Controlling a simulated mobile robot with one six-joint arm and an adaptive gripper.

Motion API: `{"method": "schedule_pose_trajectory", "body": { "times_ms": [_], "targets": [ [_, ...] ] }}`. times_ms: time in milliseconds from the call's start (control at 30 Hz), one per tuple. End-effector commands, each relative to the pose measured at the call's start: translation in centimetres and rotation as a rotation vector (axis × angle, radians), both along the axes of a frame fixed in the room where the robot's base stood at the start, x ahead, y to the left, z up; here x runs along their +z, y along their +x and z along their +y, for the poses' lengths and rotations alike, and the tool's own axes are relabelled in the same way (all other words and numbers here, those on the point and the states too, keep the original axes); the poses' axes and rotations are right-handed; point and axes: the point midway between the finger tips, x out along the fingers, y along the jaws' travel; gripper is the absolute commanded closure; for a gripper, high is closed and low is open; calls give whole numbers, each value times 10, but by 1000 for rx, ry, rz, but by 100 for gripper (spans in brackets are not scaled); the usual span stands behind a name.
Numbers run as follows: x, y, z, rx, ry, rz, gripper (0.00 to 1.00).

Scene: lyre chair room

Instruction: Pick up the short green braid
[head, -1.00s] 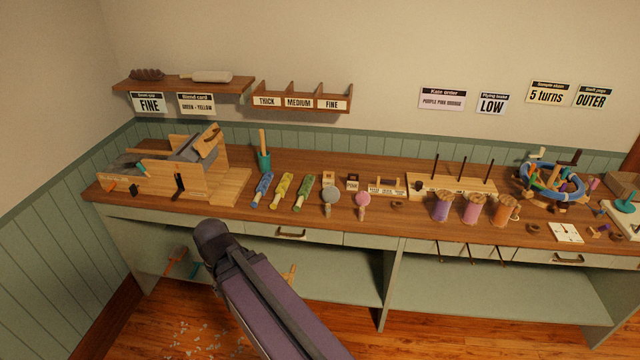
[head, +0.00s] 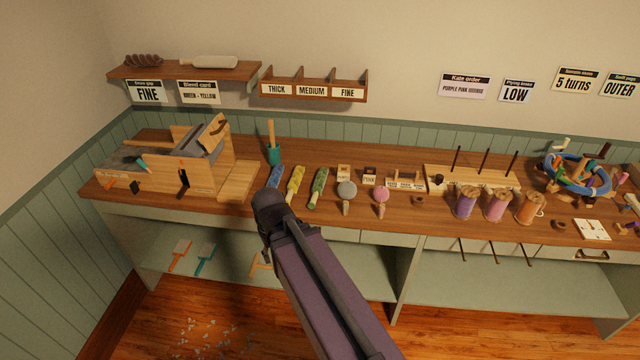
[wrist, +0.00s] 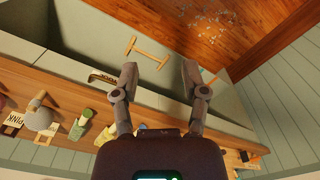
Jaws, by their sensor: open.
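The green braid (head: 318,187) lies on the wooden bench top, at the right end of a row with a yellow braid (head: 295,184) and a blue braid (head: 274,176). In the wrist view, the green braid (wrist: 81,124) shows at lower left, outside the jaws. My gripper (wrist: 160,74) is open and empty there, with both fingers spread. In the head view my arm's dark end is in front of the bench's front edge, left of the green braid and overlapping the lower part of the blue one. The fingertips are hidden in that view.
A wooden carding device (head: 150,165) stands at the left. Spools stand farther right. An open shelf (head: 345,270) lies below the bench.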

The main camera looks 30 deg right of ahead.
Motion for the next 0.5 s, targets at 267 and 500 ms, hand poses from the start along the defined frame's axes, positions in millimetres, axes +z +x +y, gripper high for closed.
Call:
{"method": "schedule_pose_trajectory", "body": {
  "times_ms": [267, 500],
  "targets": [
    [0, 1, 0, -2, 0, -1, 29],
    [1, 28, -17, -73, 4, -44, 29]
  ]
}}
